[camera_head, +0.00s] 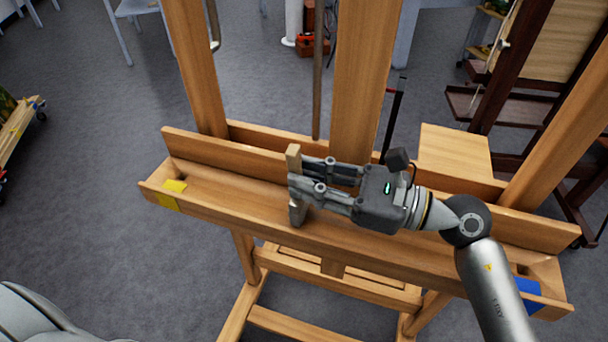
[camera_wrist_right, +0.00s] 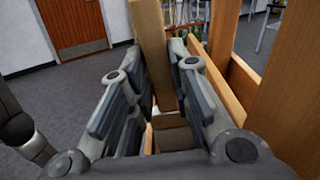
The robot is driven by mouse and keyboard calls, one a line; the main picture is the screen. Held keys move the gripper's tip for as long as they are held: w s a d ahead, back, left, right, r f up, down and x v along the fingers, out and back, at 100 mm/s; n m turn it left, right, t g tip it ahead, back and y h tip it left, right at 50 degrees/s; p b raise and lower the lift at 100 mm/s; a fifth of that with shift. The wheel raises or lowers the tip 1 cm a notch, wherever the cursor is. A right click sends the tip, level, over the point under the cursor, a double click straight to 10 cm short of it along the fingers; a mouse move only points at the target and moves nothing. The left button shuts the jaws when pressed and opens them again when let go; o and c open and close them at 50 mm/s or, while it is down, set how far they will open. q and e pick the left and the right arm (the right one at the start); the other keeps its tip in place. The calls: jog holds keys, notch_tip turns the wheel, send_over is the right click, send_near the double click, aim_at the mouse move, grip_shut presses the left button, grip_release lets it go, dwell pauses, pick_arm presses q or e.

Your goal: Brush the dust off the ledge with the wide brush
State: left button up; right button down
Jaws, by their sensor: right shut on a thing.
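The ledge (camera_head: 235,205) is the long wooden trough across the front of an easel. My right gripper (camera_head: 297,186) is over the middle of the ledge, its fingers pointing left. It is shut on the wide brush, whose tan wooden end (camera_head: 293,157) sticks up above the fingers. The brush's lower part hangs below them by the ledge; I cannot tell whether it touches. In the right wrist view the brush (camera_wrist_right: 150,45) stands between the fingers. I cannot make out dust on the ledge. My left gripper is not in view.
Yellow tape (camera_head: 172,193) marks the ledge's left end and blue tape (camera_head: 528,287) its right end. The easel's central post (camera_head: 361,80) rises behind the gripper. A thin dark stick (camera_head: 394,115) and a light wooden panel (camera_head: 455,155) stand behind the ledge's right half.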

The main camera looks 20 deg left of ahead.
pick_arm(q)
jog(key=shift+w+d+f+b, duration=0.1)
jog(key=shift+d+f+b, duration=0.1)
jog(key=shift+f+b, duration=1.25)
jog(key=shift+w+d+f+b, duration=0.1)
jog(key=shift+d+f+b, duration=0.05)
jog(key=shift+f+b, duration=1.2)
pick_arm(e)
jog(key=d, duration=1)
jog(key=shift+d, duration=0.15)
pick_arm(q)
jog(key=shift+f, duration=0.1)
pick_arm(e)
jog(key=shift+d, duration=0.1)
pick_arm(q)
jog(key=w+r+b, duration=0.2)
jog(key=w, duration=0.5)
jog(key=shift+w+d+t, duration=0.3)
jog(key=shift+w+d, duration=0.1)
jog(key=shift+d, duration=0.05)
pick_arm(e)
jog(key=shift+d, duration=1.7)
